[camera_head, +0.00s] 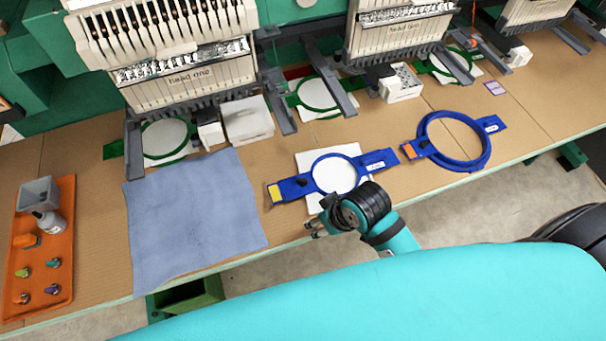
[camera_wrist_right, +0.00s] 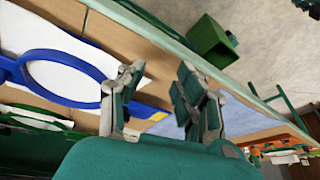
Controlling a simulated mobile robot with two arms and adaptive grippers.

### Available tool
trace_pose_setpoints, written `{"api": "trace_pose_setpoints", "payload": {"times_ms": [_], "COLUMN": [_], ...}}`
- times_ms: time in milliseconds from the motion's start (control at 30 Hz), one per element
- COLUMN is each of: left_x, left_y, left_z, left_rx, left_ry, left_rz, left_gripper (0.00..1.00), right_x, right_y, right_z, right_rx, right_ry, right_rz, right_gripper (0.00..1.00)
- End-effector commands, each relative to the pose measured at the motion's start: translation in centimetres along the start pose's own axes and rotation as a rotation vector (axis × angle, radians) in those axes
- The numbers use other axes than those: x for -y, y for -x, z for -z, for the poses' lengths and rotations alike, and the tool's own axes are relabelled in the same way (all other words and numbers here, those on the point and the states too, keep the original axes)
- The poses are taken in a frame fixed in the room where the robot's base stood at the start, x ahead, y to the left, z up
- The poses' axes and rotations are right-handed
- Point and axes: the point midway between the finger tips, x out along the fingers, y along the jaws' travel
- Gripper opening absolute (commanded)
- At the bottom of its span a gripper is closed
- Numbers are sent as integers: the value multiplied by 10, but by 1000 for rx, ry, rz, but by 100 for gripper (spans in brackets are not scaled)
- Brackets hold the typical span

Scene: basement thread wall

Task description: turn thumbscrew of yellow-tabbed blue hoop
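The blue hoop with a yellow tab (camera_head: 292,187) lies over a white sheet (camera_head: 349,152) on the table in the head view. Its yellow tab (camera_head: 275,193) points left. A small dark piece, possibly its thumbscrew (camera_head: 304,183), sits on the left arm, but its detail is too small to tell. The hoop also shows in the right wrist view (camera_wrist_right: 146,109), partly behind a finger. My right gripper (camera_head: 314,229) is near the table's front edge, in front of the hoop. My left gripper is not in view.
A blue hoop with an orange tab (camera_head: 483,160) lies to the right. A blue cloth (camera_head: 190,220) lies left of the yellow-tabbed hoop. An orange tray (camera_head: 66,240) holds small items at far left. Embroidery machine heads (camera_head: 185,75) stand behind. Below the edge is a green bin (camera_wrist_right: 210,42).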

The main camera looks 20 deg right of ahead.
Motion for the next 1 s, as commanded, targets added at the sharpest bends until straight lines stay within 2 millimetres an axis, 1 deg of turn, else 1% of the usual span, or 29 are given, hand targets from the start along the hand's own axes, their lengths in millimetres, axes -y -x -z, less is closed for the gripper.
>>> {"api": "trace_pose_setpoints", "payload": {"times_ms": [33,233,300,400,467,533,633,800,900,1000], "left_x": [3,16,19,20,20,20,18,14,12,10], "left_y": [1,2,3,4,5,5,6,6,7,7], "left_z": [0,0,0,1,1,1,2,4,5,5], "left_rx": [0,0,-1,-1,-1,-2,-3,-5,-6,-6], "left_ry": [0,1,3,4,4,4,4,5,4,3], "left_rz": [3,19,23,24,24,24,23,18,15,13], "left_gripper": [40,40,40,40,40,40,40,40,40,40], "right_x": [6,36,45,50,48,40,22,-7,-16,-21], "right_y": [2,15,24,40,51,65,86,116,127,129], "right_z": [18,75,96,122,134,145,158,170,172,172], "right_rx": [-16,-31,-19,25,67,124,208,323,361,379], "right_ry": [36,211,297,434,510,584,658,710,718,719], "right_rz": [22,125,155,176,174,159,125,72,56,50], "right_gripper": [35,35,35,35,35,35,35,35,35,35]}}
